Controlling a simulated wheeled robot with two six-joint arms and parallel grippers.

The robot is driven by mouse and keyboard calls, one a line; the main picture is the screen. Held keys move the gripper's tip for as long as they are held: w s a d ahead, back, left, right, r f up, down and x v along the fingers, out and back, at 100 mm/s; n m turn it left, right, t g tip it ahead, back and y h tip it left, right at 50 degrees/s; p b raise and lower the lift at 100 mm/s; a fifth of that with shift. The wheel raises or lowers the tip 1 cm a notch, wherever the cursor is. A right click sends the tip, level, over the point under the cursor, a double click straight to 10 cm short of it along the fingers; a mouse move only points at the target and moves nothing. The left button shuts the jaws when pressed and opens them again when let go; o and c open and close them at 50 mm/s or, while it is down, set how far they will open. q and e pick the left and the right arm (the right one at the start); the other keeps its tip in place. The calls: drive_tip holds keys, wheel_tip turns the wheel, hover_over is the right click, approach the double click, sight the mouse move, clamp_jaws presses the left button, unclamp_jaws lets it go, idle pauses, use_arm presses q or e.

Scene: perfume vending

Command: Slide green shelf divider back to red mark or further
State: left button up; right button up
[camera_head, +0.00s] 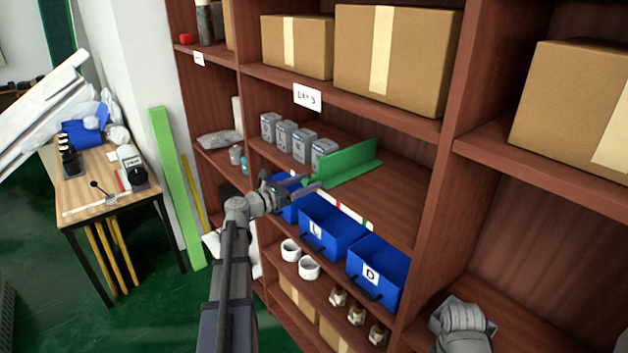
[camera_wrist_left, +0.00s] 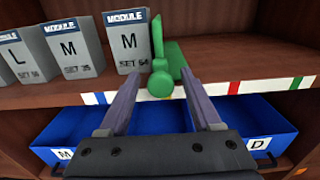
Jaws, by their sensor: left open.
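The green divider (camera_head: 347,164) stands on the middle shelf, just right of the grey module boxes. Its rounded front end (camera_wrist_left: 160,85) faces the wrist camera. My left gripper (camera_wrist_left: 160,80) is open, with one finger to each side of that front end in the picture; I cannot tell whether either touches it. In the head view the gripper (camera_head: 308,186) is at the shelf's front edge. The red mark (camera_wrist_left: 233,88) is on the shelf edge, right of the divider and gripper. My right gripper is not visible.
Several grey module boxes (camera_head: 297,139) stand left of the divider. Blue bins (camera_head: 333,235) sit below the shelf edge. A blue-and-white mark (camera_wrist_left: 94,98) and a green mark (camera_wrist_left: 297,83) are on the edge. The shelf right of the divider is bare.

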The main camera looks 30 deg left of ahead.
use_arm(q)
drive_tip(key=shift+x, duration=1.5)
clamp_jaws()
drive_tip(key=shift+s, duration=0.1)
